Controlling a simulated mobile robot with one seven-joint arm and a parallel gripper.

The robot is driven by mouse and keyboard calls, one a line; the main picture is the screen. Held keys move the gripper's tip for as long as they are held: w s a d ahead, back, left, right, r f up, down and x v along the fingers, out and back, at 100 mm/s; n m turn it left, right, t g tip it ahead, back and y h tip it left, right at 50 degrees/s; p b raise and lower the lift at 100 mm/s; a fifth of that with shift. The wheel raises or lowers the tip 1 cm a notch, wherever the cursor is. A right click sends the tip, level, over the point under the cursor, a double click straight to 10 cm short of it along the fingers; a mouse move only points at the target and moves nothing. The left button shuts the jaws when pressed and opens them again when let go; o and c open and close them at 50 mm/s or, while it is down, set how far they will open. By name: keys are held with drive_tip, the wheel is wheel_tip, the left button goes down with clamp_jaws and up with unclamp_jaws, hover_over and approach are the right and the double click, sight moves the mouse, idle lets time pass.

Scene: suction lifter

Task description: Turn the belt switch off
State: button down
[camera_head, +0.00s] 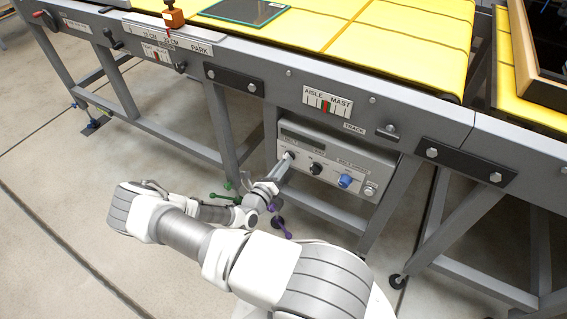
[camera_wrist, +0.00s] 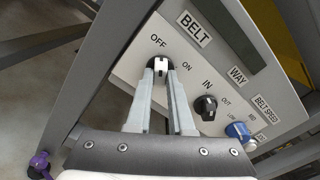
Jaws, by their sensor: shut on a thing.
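The belt switch (camera_wrist: 161,65) is a small dark knob with a white mark, under the BELT label (camera_wrist: 194,29) on the grey control panel (camera_head: 338,155). OFF is printed above it and ON to its right in the wrist view. My gripper (camera_wrist: 161,72) is shut on the knob, one finger on each side. In the head view my gripper (camera_head: 289,157) reaches the panel's left end and hides most of the switch. The white mark lies between the fingertips; I cannot tell exactly which label it points to.
A black WAY knob (camera_wrist: 206,105) marked IN and OUT sits to the right, then a blue BELT SPEED knob (camera_wrist: 239,131). The panel hangs under a table with a yellow belt (camera_head: 400,40). Grey legs (camera_head: 220,125) stand left of my gripper.

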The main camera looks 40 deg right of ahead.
drive_tip(key=shift+n, duration=0.9)
drive_tip(key=c, duration=0.8)
unclamp_jaws()
drive_tip(key=p+v, duration=0.2)
drive_tip(key=v, duration=1.5)
drive_tip(key=shift+a, duration=0.2)
drive_tip(key=shift+s, duration=0.15)
